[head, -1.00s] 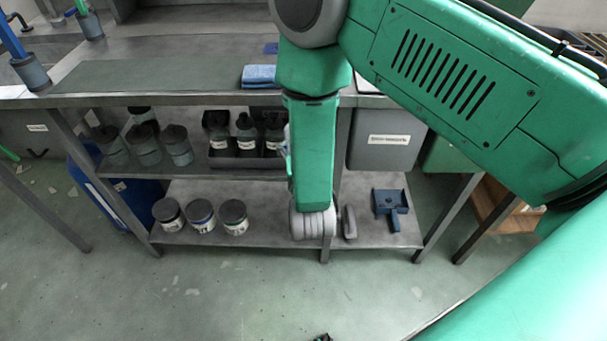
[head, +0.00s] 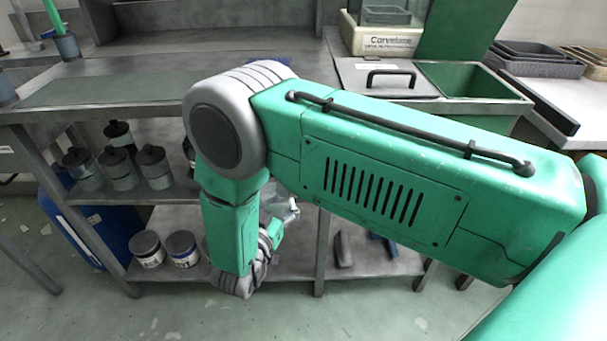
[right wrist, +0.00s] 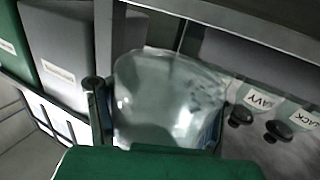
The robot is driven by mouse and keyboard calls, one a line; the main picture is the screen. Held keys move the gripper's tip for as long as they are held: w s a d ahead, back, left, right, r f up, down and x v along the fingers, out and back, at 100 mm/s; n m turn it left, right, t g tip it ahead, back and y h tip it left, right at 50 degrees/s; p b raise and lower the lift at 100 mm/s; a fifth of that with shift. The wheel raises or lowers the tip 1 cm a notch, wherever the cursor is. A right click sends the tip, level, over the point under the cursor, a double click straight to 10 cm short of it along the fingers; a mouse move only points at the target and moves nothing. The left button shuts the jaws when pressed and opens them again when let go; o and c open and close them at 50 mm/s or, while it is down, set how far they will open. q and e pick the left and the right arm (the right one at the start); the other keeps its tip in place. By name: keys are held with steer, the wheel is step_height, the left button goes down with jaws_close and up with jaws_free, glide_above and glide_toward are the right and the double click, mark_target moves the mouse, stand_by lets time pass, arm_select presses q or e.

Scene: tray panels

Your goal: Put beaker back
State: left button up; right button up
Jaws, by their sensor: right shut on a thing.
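A clear, see-through beaker (right wrist: 165,95) fills the middle of the right wrist view. My right gripper (right wrist: 158,128) has a finger on either side of it and is shut on it. In the head view, a small pale part of the beaker (head: 287,214) shows beside my right gripper (head: 277,231), in front of the shelf rack under the bench. My forearm and wrist hide most of the gripper there. My left gripper is in neither view.
Dark-lidded jars (head: 118,168) stand on the middle shelf, and labelled jars (head: 147,250) on the lower shelf (head: 298,262). In the wrist view, dark-capped bottles (right wrist: 278,131) are right of the beaker, grey bins (right wrist: 62,62) left, and a shelf edge (right wrist: 240,30) above.

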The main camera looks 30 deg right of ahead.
steer(key=b+x, duration=0.2)
steer(key=x, duration=0.8)
steer(key=shift+d+r, duration=0.1)
steer(key=shift+d, duration=0.2)
steer(key=shift+x, duration=0.9)
steer(key=x, duration=0.1)
steer(key=b+x, duration=0.2)
steer(key=shift+w+d+f, duration=0.1)
steer(key=shift+w+f, duration=0.1)
steer(key=shift+f, duration=0.1)
steer(key=shift+w+d+f, duration=0.1)
steer(key=shift+w+d, duration=0.05)
steer(key=shift+f, duration=0.1)
steer(key=o, duration=1.6)
